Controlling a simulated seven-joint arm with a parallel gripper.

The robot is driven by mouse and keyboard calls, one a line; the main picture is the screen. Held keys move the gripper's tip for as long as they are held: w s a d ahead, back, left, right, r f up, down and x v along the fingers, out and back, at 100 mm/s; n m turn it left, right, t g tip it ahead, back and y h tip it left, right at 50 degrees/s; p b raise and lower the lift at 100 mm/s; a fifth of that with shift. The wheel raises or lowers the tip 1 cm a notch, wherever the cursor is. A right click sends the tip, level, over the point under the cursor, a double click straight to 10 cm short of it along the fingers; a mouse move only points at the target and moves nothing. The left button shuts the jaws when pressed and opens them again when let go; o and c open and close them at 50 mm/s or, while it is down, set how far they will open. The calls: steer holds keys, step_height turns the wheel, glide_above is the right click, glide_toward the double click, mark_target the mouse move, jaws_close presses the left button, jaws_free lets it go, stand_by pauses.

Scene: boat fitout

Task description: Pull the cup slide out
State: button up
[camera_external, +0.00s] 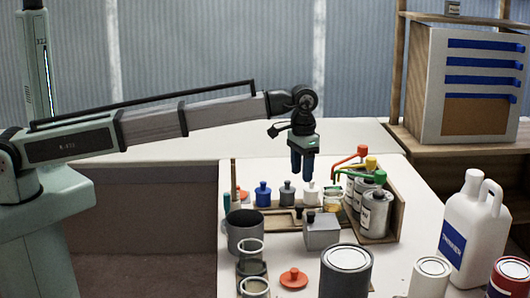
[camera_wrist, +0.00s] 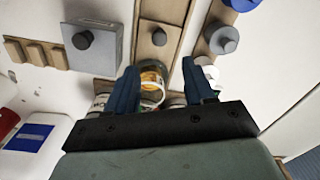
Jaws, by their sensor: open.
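My gripper (camera_external: 302,178) points down above the workbench, its two blue fingers apart and empty. It also shows in the wrist view (camera_wrist: 160,76). A flat wooden strip with a dark knob (camera_wrist: 159,37) lies below and beyond the fingers, and looks like the cup slide. It also shows in the outside view as a low tan piece (camera_external: 278,216), partly hidden by a grey box. A glass jar with orange contents (camera_wrist: 152,70) shows between the fingers at the strip's near end. I cannot tell whether the jar sits on the strip. The fingers appear apart from both.
A grey box with a dark knob (camera_external: 322,232) stands close beside the strip. Several small bottles (camera_external: 263,193) line its back side. Cans with coloured spouts (camera_external: 375,212) stand at right. A grey cup (camera_external: 244,232) and large cans (camera_external: 346,272) stand in front.

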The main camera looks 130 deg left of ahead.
mark_target(297, 199)
step_height(297, 199, down, 12)
steer(key=shift+f, duration=0.15)
stand_by(0.4)
steer(key=shift+c, duration=0.4)
jaws_close()
